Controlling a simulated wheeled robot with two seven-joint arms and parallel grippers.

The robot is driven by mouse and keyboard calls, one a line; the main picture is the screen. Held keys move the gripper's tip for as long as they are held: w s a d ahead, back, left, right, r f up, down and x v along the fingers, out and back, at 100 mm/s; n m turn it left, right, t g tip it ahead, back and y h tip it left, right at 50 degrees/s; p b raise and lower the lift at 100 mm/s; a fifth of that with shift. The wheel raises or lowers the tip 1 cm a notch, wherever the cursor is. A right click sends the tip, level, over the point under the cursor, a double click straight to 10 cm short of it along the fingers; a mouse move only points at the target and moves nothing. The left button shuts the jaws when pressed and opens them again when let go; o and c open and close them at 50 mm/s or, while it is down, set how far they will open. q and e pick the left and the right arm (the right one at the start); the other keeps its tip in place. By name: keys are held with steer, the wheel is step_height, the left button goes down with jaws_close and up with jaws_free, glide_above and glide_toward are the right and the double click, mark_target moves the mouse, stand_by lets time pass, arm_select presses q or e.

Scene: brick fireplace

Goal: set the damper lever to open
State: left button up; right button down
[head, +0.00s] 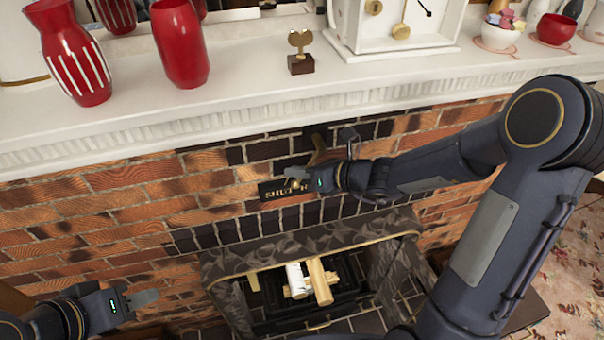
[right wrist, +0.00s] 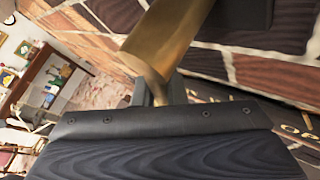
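The damper lever (right wrist: 160,40) is a brass bar on the brick front. In the right wrist view it passes down between my right gripper's two close-set fingers (right wrist: 160,91), which are shut on it. In the head view my right gripper (head: 294,180) is at the dark plate (head: 280,193), whose gold lettering reads SHUT at its left. The gripper and arm cover part of the plate and lever. In the right wrist view the letters OP show on the plate (right wrist: 292,129) at the right. My left gripper (head: 145,299) is low at the left, away from the lever; its finger gap is not visible.
A white mantel (head: 220,95) juts out above, bearing red vases (head: 180,45), a small brass ornament (head: 300,52) and a white clock (head: 395,25). Below is the firebox with logs (head: 310,280). The brick wall left of the plate is clear.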

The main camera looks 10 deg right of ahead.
steer(key=shift+d+f, duration=0.1)
stand_by(0.9)
steer(key=d+f+n+g+h+p, duration=0.1)
steer(key=d+n+h+p, duration=0.3)
steer(key=d+h, duration=0.4)
steer(key=shift+n+h+p, duration=0.35)
steer(key=shift+n+h, duration=0.05)
steer(key=shift+h, duration=0.5)
stand_by(0.5)
steer(key=c, duration=1.8)
jaws_free()
steer(key=shift+o, duration=0.2)
